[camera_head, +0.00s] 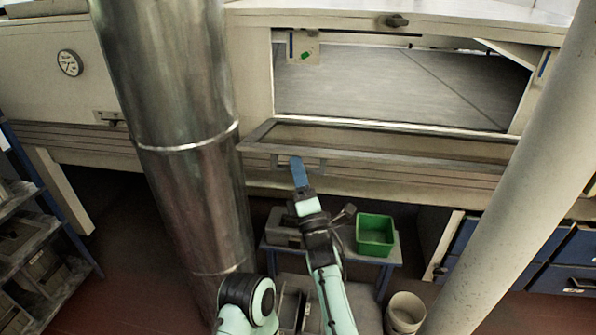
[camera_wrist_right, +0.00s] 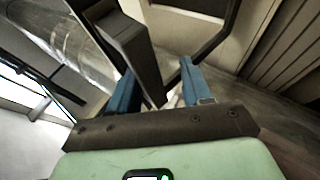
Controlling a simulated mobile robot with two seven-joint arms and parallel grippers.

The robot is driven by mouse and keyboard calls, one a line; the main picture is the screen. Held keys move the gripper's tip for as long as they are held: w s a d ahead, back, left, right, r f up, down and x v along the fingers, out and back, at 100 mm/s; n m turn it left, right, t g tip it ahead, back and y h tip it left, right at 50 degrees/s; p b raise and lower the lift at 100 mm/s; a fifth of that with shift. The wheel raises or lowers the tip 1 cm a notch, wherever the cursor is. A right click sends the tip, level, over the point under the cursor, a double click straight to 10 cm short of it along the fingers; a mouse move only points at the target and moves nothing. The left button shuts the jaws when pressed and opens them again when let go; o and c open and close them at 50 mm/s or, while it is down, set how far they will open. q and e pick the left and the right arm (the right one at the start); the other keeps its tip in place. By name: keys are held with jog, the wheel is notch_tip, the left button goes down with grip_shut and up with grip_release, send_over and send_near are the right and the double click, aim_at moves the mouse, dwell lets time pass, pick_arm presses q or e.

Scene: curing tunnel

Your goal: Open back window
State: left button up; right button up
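The window (camera_head: 400,156) is a grey-framed pane on the pale tunnel, swung down and outward below its rectangular opening (camera_head: 400,85). The opening is uncovered and shows a grey surface inside. My right gripper (camera_head: 297,161) is at the left part of the window's outer edge, its blue fingers overlapping the frame by the handle bar. In the right wrist view, the two blue fingers (camera_wrist_right: 157,75) stand apart. A dark grey bar (camera_wrist_right: 133,48) reaches between them, close to the left finger; I cannot tell whether it touches. My left gripper is not in view.
A large metal duct (camera_head: 185,120) stands left of the window, and a pale pillar (camera_head: 520,190) at the right. Below are a green bin (camera_head: 375,235) on a small table, a waste bucket (camera_head: 406,312) and blue drawers (camera_head: 560,260). Shelves (camera_head: 35,260) stand far left.

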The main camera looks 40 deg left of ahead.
jog(key=shift+s+r, duration=0.1)
jog(key=shift+r, duration=0.15)
jog(key=shift+d, duration=0.1)
jog(key=shift+d+f, duration=0.4)
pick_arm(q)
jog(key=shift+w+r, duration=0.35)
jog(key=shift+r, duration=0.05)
pick_arm(e)
jog(key=v, duration=1.2)
jog(key=shift+s+f, duration=0.15)
jog(key=shift+f, duration=0.1)
jog(key=shift+f, duration=0.1)
